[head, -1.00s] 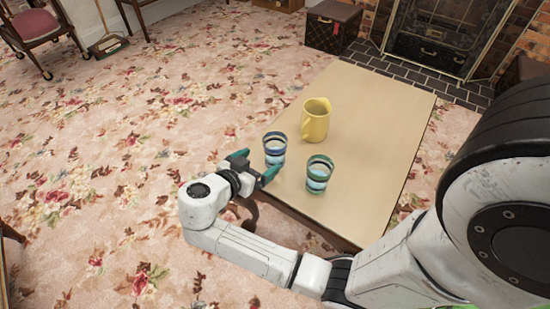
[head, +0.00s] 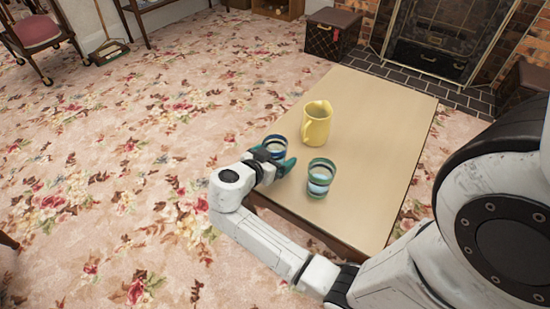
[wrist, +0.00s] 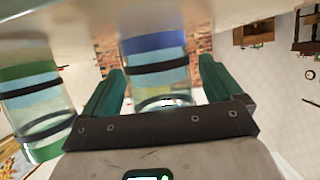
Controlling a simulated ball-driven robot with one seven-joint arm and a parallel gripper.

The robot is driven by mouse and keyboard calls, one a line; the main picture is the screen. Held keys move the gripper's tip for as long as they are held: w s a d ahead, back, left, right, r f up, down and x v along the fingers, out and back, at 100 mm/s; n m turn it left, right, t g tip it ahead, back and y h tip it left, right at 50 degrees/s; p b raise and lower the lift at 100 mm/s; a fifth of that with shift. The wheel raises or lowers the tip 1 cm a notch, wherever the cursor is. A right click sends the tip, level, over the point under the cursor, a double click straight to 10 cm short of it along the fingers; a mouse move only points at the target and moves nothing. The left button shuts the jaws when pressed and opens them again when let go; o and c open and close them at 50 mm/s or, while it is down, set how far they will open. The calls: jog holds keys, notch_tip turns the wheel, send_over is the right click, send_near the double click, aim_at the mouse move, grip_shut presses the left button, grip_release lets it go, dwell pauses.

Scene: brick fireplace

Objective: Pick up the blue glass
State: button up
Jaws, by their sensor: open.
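The blue glass (head: 276,142) stands upright near the left edge of the low table (head: 375,125), partly hidden by my gripper (head: 274,160) in the head view. In the wrist view, the blue glass (wrist: 155,65) shows between the two green fingers of my gripper (wrist: 162,78), with a gap at either side. The picture there is upside down. My gripper is open around the glass, and I see no grip on it.
A green-rimmed glass (head: 321,179) stands close to the right of my gripper; it also shows in the wrist view (wrist: 35,100). A yellow pitcher (head: 316,124) stands just behind. The table's right side is clear. Floral carpet (head: 130,150) surrounds the table.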

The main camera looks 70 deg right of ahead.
jog(key=shift+c, duration=0.4)
jog(key=c, duration=1.1)
jog(key=shift+r, duration=0.25)
jog(key=shift+c, duration=0.2)
